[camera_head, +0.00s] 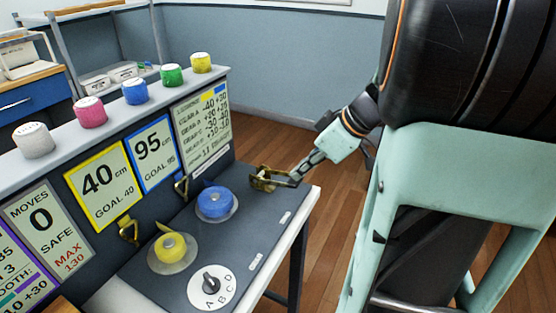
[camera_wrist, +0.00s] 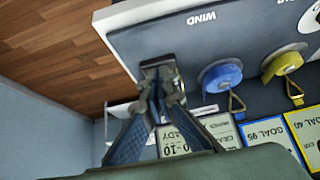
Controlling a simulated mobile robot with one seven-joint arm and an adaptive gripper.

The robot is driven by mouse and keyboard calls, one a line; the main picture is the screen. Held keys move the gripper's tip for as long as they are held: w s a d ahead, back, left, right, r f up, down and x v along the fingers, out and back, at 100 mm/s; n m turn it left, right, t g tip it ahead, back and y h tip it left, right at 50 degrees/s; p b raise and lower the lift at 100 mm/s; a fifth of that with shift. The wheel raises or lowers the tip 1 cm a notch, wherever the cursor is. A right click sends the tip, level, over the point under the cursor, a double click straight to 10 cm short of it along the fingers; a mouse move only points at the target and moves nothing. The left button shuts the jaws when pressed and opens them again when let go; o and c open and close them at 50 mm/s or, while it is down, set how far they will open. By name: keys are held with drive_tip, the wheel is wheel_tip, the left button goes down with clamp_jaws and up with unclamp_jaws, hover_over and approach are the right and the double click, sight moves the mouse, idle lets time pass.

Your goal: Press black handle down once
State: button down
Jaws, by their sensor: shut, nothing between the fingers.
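A brass-coloured fitting (camera_head: 262,182) with dark parts stands at the far right end of the grey panel (camera_head: 240,240). My gripper (camera_head: 294,178) reaches in from the right, right at this fitting. In the wrist view my gripper (camera_wrist: 162,92) has its fingers together, and a dark part (camera_wrist: 158,68) shows at their tips. I cannot tell whether this part is the black handle or whether the fingers touch it. Nothing shows held between the fingers. A small black pointer knob (camera_head: 210,281) sits on a white dial marked A to D.
A blue spool (camera_head: 215,203) and a yellow spool (camera_head: 171,247) sit on the panel left of my gripper. Cards marked 40 cm (camera_head: 97,186) and 95 cm (camera_head: 153,153) stand behind. Several coloured rolls line the shelf above. Open floor lies right of the table.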

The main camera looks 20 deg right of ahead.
drive_tip(key=shift+s+d+f+b, duration=0.1)
drive_tip(key=shift+f+b, duration=0.25)
drive_tip(key=shift+b, duration=0.15)
drive_tip(key=shift+s+d+f+b, duration=0.1)
drive_tip(key=shift+f+b, duration=0.25)
drive_tip(key=shift+b, duration=0.15)
drive_tip(key=shift+s, duration=0.15)
